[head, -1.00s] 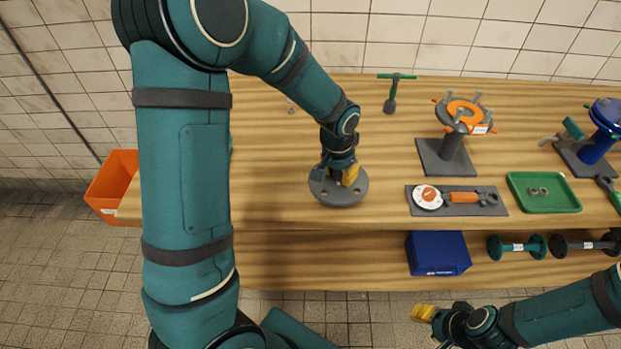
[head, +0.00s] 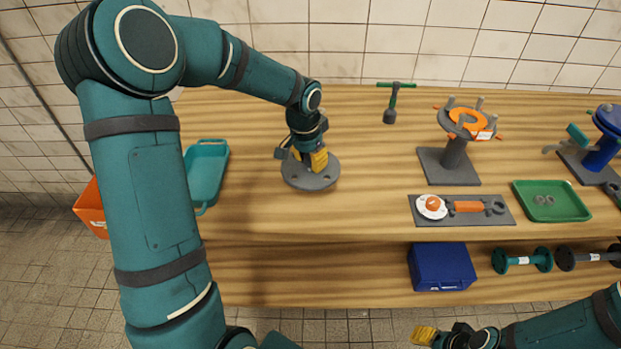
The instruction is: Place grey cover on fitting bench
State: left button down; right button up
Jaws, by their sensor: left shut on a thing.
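The grey cover (head: 297,181) is a round disc with small holes, lying flat over the left-middle of the wooden fitting bench (head: 365,215). My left gripper (head: 311,161), with yellow fingertips, points down and is shut on the cover at its middle, hiding part of it. I cannot tell whether the cover touches the bench top or hangs just above it. My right gripper (head: 424,335) is low at the front, below the bench edge and away from the cover; its fingers are too small to read.
A teal tray (head: 207,172) lies left of the cover, and an orange bin (head: 91,209) stands at the bench's left end. A green-handled tool (head: 391,102), a valve stand (head: 456,150), a grey tool board (head: 481,218) and a green tray (head: 546,201) are right. A blue box (head: 441,268) sits below.

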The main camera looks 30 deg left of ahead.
aim_at(310, 175)
pick_arm(q)
notch_tip(310, 175, down, 6)
jog(key=shift+r+b, duration=0.2)
jog(key=shift+b, duration=0.45)
jog(key=shift+r, duration=0.1)
jog(key=shift+f, duration=0.2)
jog(key=c, duration=0.7)
grip_release()
jog(key=shift+c, duration=0.2)
jog(key=shift+r, duration=0.1)
